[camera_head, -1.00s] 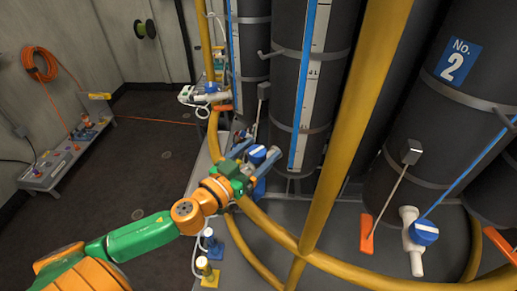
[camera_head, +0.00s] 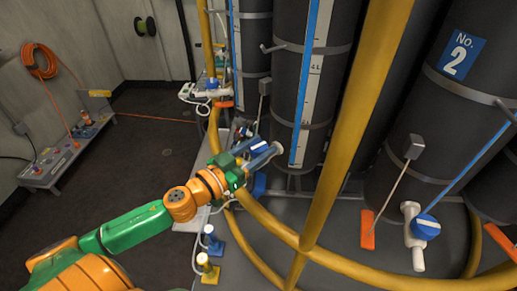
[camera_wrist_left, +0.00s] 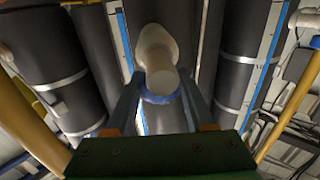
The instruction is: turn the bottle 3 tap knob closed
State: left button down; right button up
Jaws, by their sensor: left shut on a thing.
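Bottle 3's number is not visible; the dark bottle (camera_head: 284,95) beside my left gripper has a blue and white gauge strip. My left gripper (camera_head: 262,153) is at the foot of this bottle, with its two fingers pointing to the right. In the left wrist view, the white tap body (camera_wrist_left: 157,55) shows between the fingertips, with the blue tap knob (camera_wrist_left: 160,98) between the fingers. The gripper is shut on this knob. In the head view a blue part (camera_head: 259,185) shows just below the gripper, and the fingers hide much of the tap. My right gripper is not in view.
A yellow rail (camera_head: 335,130) rises right of the gripper and curves round the bottles. The No. 2 bottle (camera_head: 440,130) stands at right, with its own blue tap knob (camera_head: 425,227) and an orange handle (camera_head: 367,232). Open floor (camera_head: 150,160) lies at left.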

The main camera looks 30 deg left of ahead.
pick_arm(q)
jog(key=m+g+h+b, duration=0.1)
jog(key=m+h, duration=0.1)
jog(key=h, duration=0.1)
jog(key=shift+f+m+g+h, duration=0.1)
jog(key=shift+m+g+h, duration=0.2)
jog(key=shift+h, duration=0.1)
jog(key=shift+m+g+h+b, duration=0.65)
jog(key=shift+m+h, duration=0.25)
jog(key=shift+h, duration=0.2)
jog(key=m+g+h+b, duration=0.2)
jog(key=h, duration=0.1)
jog(key=shift+m+g, duration=0.3)
jog(key=shift+g, duration=0.05)
jog(key=shift+m+g+h+b, duration=0.95)
jog(key=shift+m+g+b, duration=0.25)
jog(key=shift+g, duration=0.6)
jog(key=shift+m+g+h+b, duration=1)
jog(key=shift+m+g, duration=0.3)
jog(key=shift+g, duration=0.5)
jog(key=shift+s, duration=0.1)
jog(key=shift+c, duration=1.3)
grip_release()
jog(key=shift+d, duration=0.2)
